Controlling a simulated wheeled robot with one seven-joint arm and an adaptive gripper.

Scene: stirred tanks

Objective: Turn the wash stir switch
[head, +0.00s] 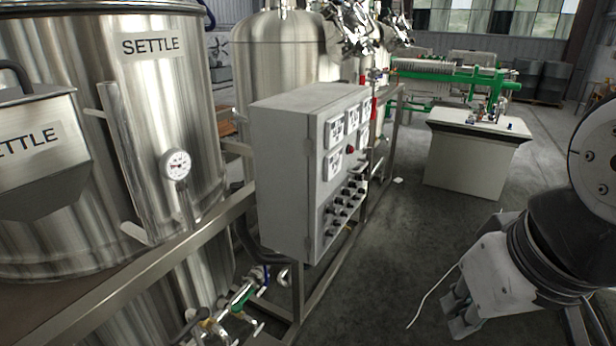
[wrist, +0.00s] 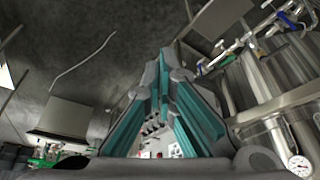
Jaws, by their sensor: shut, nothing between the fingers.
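A grey control cabinet (head: 280,165) stands at the centre of the head view. The labels are too small to read, so I cannot tell which switch is the wash stir one. In the wrist view, part of the panel with its switches (wrist: 152,127) shows between the finger links. My gripper (wrist: 164,62) has its teal-lined fingers together at the tips, with nothing held. It is apart from the cabinet.
A large steel SETTLE tank (head: 75,170) stands at the left, with a steel frame rail (head: 150,275) in front. Valves (head: 235,305) stick out low down. A pale table (head: 465,165) stands at the back right. The floor (head: 400,240) right of the cabinet is largely clear.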

